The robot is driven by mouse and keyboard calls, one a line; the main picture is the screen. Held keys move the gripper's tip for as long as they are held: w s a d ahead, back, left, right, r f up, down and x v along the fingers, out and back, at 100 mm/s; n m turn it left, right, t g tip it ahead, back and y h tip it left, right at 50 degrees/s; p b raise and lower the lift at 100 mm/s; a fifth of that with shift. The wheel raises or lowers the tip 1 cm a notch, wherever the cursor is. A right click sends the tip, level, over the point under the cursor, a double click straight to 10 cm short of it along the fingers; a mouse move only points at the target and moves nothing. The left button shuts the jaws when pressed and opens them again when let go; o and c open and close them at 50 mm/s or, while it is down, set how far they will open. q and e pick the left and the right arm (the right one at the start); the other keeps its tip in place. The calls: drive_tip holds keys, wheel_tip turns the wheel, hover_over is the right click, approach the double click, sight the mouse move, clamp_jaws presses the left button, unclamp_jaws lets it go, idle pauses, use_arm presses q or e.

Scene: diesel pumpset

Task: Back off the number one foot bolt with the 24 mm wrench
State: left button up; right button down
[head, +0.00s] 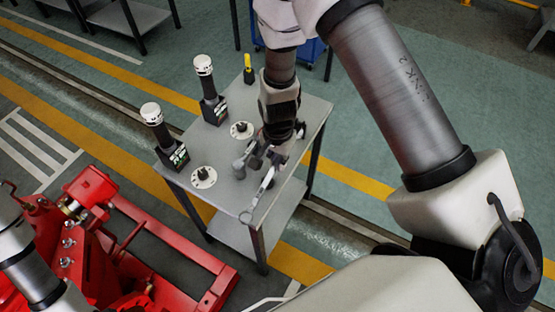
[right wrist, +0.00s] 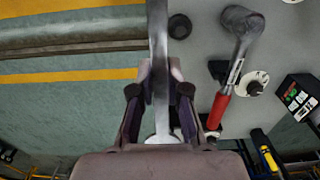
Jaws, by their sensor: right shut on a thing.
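My right gripper (head: 272,155) is over the grey table (head: 225,185), shut on a silver wrench. The wrench (head: 262,192) points toward the table's front corner, its ring end near that edge. In the right wrist view the shaft of the wrench (right wrist: 158,50) runs between the two fingers of the gripper (right wrist: 160,95). I cannot read its size, nor tell whether it still touches the table. The red pumpset frame (head: 185,250) is at lower left, with several silver bolts (head: 68,242). I cannot tell which is the number one foot bolt. My left gripper is out of view.
Two black stands with white-topped tools (head: 152,114) (head: 204,66), white discs (head: 204,177) and a yellow-handled tool (head: 248,65) are also there. Floor between table and red frame is narrow.

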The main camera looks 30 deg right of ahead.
sight(277, 162)
wheel_tip(277, 162, up, 4)
drive_tip(key=shift+s+a+f+p, duration=0.15)
drive_tip(key=shift+f+p, duration=0.05)
drive_tip(key=shift+p, duration=1.05)
drive_tip(key=shift+f, duration=0.15)
